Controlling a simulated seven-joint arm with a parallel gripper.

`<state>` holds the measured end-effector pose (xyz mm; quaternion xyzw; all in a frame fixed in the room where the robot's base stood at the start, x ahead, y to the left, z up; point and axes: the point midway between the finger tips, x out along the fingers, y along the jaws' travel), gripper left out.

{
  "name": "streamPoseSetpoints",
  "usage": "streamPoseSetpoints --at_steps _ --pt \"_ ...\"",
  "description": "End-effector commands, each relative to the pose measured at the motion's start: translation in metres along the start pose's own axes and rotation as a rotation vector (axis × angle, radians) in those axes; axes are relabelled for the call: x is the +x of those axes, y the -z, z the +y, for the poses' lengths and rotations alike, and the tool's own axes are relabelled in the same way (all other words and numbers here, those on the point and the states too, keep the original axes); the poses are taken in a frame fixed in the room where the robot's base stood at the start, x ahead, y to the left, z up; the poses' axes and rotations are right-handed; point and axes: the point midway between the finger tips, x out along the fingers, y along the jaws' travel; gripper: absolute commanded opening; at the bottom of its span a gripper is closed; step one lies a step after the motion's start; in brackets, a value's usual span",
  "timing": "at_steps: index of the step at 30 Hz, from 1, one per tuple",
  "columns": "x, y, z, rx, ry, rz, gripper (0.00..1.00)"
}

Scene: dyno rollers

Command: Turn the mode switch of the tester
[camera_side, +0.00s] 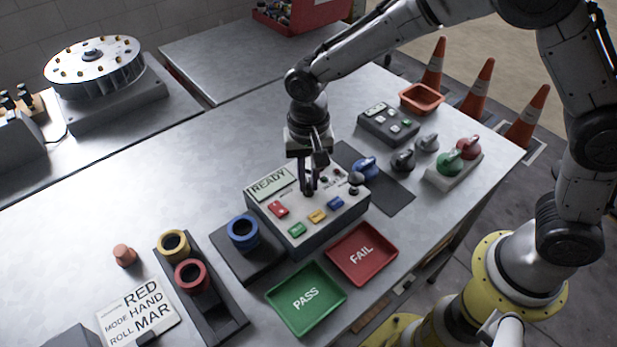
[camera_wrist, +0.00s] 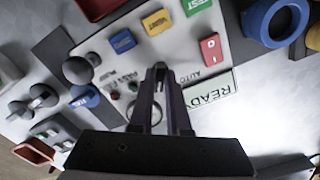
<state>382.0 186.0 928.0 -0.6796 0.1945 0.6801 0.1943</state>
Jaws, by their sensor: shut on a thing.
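The tester (camera_side: 315,238) is a grey box with a sloped panel, a READY display (camera_side: 271,183) and coloured buttons, among them a red one (camera_side: 278,208), a green one and a yellow one. My gripper (camera_side: 308,190) points down onto the upper middle of this panel. In the wrist view its fingertips (camera_wrist: 160,72) are close together on the panel beside the AUTO label (camera_wrist: 189,77). They are shut on the mode switch, which the fingers almost wholly hide, so its setting cannot be read.
A dark round knob (camera_side: 356,178) and a blue-handled part (camera_side: 366,167) lie close right of my gripper. Green PASS (camera_side: 306,331) and red FAIL (camera_side: 362,281) trays sit in front. A card (camera_side: 138,312) reads RED, MODE HAND, ROLL MAR.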

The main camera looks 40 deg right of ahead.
Motion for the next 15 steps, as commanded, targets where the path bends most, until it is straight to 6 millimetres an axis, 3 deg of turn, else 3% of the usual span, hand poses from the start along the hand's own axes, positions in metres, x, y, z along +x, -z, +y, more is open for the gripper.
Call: streamPoseSetpoints --at_steps 15 --pt "-0.0018 0.0007 -0.0006 0.155 0.003 0.002 0.00"
